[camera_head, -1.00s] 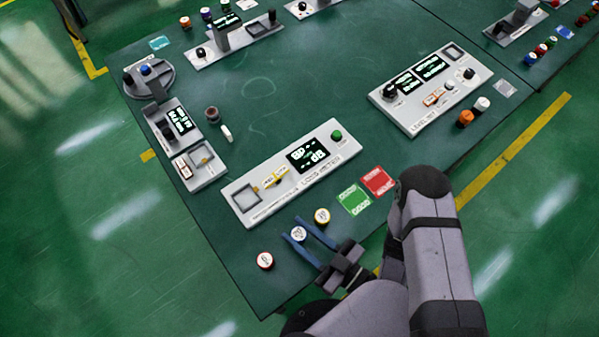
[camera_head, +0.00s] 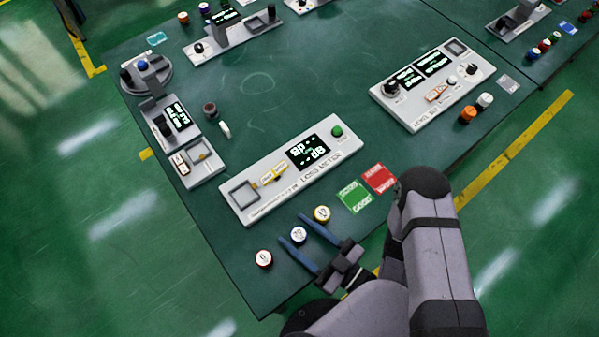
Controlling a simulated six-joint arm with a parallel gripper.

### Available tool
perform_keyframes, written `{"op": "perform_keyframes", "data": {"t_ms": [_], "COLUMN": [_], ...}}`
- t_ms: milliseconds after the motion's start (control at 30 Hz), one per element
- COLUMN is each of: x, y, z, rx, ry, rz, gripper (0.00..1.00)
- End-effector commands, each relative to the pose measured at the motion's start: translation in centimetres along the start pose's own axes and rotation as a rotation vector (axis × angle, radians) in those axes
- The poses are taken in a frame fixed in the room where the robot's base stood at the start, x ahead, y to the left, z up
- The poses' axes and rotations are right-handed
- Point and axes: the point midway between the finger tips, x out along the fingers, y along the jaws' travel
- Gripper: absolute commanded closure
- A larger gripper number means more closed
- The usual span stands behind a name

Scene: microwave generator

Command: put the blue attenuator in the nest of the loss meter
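The blue attenuator (camera_head: 298,234) is a small upright disc with a white numbered top and a blue rim. It stands on the green table between the two blue fingers of my gripper (camera_head: 291,228), in the middle of a row of three. My gripper is open, with the fingers on either side of the attenuator and a small gap visible. The loss meter (camera_head: 300,172) is a long white panel behind it. Its nest (camera_head: 242,196), a square dark-rimmed recess at the panel's left end, looks empty. A yellow lever (camera_head: 272,175) sits beside the nest.
A red-rimmed attenuator (camera_head: 263,259) and a yellow-rimmed one (camera_head: 322,213) flank the fingers closely. Green (camera_head: 354,197) and red (camera_head: 379,178) cards lie to the right. Another panel (camera_head: 440,85) stands at the upper right. The table behind the loss meter is mostly clear.

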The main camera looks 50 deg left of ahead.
Motion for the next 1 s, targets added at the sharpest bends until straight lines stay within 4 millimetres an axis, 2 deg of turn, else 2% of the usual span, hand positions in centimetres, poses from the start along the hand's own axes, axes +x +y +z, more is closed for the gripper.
{"op": "perform_keyframes", "data": {"t_ms": [367,1000], "x": [-0.6,-5.7], "y": [0.1,0.4], "z": [0.1,0.4], "rx": [0.002,0.001], "ry": [-0.003,0.0], "rz": [0.003,0.007], "gripper": [0.51,0.51]}}
